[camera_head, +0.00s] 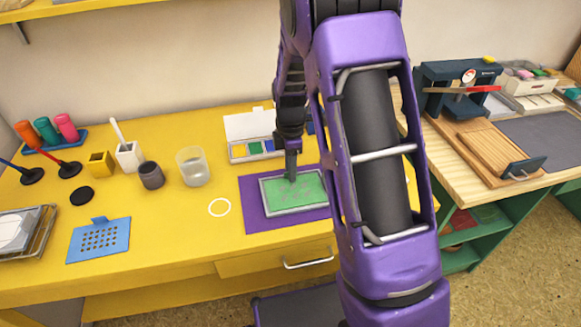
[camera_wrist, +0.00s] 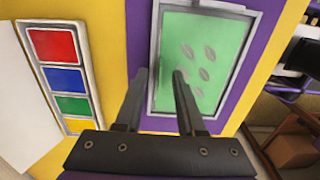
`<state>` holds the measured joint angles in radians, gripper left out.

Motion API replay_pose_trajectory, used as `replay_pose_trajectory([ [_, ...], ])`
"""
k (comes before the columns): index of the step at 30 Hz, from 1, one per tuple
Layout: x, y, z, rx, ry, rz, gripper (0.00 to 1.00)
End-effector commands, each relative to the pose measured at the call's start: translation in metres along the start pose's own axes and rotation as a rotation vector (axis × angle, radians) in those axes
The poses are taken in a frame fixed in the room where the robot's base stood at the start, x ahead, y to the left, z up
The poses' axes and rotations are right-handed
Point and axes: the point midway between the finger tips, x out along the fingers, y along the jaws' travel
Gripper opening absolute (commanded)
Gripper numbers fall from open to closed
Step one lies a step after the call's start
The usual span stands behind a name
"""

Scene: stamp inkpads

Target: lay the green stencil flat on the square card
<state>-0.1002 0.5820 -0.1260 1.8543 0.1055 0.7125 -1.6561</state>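The green stencil (camera_head: 305,190) is a green panel with leaf shapes in a grey frame. It lies on a purple mat (camera_head: 256,219) on the yellow table. It also shows in the wrist view (camera_wrist: 206,52), upper right of centre. My gripper (camera_head: 291,178) is over the stencil's left part in the head view. In the wrist view my gripper (camera_wrist: 161,72) has its fingers apart, with purple mat and the frame's side showing between them. I cannot tell whether the fingertips touch the stencil. I cannot make out a separate square card; my arm hides the stencil's right end.
An inkpad box (camera_head: 243,150) with coloured pads stands behind the mat. A blue stencil (camera_head: 98,240), white ring (camera_head: 219,207), frosted cup (camera_head: 193,167) and dark cup (camera_head: 151,176) are to the left. The front middle of the table is clear.

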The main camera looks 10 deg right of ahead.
Motion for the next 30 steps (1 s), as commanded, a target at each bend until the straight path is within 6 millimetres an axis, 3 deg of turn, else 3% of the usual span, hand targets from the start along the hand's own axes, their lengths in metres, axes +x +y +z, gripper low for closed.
replay_pose_trajectory([
  [5, -0.02, 0.001, 0.0, 0.0, 0.0, 0.003, 0.38],
  [21, -0.145, 0.001, 0.0, 0.0, 0.0, 0.004, 0.38],
  [30, -0.173, 0.0, 0.0, 0.0, 0.0, 0.001, 0.38],
])
